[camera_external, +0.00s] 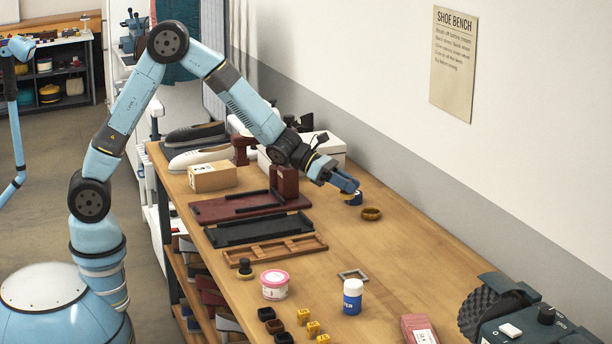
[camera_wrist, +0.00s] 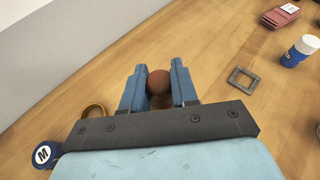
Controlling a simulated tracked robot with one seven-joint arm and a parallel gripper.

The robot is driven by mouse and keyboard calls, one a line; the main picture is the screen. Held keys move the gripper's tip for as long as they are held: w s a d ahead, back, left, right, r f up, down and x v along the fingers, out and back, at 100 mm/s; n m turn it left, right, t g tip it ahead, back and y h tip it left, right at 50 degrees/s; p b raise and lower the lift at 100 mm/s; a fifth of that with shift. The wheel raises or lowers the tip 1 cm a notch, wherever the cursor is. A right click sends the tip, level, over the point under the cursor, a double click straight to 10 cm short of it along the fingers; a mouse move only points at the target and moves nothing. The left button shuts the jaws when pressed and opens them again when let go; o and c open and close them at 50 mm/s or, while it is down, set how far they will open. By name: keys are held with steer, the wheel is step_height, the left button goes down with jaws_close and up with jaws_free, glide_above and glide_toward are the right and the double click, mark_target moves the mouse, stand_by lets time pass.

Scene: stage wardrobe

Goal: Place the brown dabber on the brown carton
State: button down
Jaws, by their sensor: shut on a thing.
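My gripper (camera_wrist: 158,68) is shut on the brown dabber (camera_wrist: 158,82), whose rounded brown top shows between the two blue fingers in the wrist view. In the external view my gripper (camera_external: 346,185) is over the right part of the bench, near the wall, and the dabber is hidden by the fingers. I cannot tell whether the dabber touches the bench. The brown carton (camera_external: 211,178) is a small box with a white label, on the left side of the bench, well left of my gripper. Its top looks bare apart from the label.
A dark red rack (camera_external: 249,207), a black tray (camera_external: 258,229) and a wooden divided tray (camera_external: 268,254) lie between. Shoes (camera_external: 199,155) and a white box (camera_external: 329,147) stand behind. A brown ring-like dish (camera_external: 371,213) and a blue tin (camera_wrist: 42,154) are near my gripper.

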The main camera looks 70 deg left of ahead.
step_height(320, 180, up, 18)
steer(key=s+a, duration=0.4)
steer(key=a, duration=0.7)
steer(key=s+a, duration=0.3)
steer(key=a, duration=0.8)
steer(key=s+a, duration=0.4)
steer(key=a, duration=0.8)
steer(key=s+a, duration=0.8)
steer(key=s, duration=0.5)
steer(key=s+a, duration=0.7)
steer(key=s, duration=0.6)
glide_above(210, 164)
steer(key=shift+m, duration=0.3)
steer(key=f, duration=1.3)
steer(key=s+f, duration=0.1)
steer(key=f, duration=0.5)
steer(key=shift+d+f, duration=0.1)
steer(key=shift+f, duration=0.15)
steer(key=shift+w+a+f, duration=0.2)
steer(key=shift+w+f, duration=0.4)
steer(key=shift+f, duration=1.55)
